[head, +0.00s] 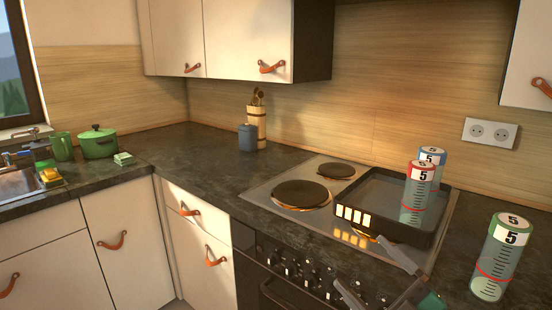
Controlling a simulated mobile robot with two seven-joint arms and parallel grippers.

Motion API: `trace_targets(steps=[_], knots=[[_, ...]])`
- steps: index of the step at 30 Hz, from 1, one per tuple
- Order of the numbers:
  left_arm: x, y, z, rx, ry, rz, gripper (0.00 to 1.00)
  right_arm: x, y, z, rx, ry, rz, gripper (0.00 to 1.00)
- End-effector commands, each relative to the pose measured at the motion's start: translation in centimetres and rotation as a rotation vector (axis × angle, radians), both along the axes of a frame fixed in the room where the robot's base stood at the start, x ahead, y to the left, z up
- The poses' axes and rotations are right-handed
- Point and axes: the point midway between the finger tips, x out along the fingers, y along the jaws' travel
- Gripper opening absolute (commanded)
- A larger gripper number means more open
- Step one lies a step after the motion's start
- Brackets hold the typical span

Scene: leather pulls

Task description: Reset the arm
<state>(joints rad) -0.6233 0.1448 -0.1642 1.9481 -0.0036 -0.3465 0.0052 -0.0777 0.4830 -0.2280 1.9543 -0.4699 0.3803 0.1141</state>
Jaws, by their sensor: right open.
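My right gripper (380,293) shows at the bottom edge, right of centre, in front of the stove. Its two fingers are spread apart with nothing visible between them. It is below the handle of a dark square pan (445,233); I cannot tell how far apart they are in depth. Most of my right arm is out of the picture. My left gripper is not in view.
The pan stands on the stove (262,195), with a red-banded canister (415,200) in it and a blue-topped canister (432,156) beyond. Another canister (496,258) stands on the right counter. A blue jar (247,138) and green pot (97,145) stand further left. The middle-left counter is clear.

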Motion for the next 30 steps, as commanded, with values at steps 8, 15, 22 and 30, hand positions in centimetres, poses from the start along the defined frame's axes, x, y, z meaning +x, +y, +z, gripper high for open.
trace_targets(steps=[8,15,22,30], knots=[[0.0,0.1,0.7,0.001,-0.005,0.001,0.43,-6.1,-3.2,-19.2,0.323,0.810,-0.385,0.94],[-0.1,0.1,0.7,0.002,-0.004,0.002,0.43,-13.2,-2.8,-27.1,0.410,1.181,-0.512,0.94],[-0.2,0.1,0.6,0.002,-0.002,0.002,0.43,-14.6,-2.6,-28.2,0.422,1.244,-0.530,0.94],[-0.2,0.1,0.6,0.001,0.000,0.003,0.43,-14.5,-2.6,-28.2,0.420,1.240,-0.529,0.94]])
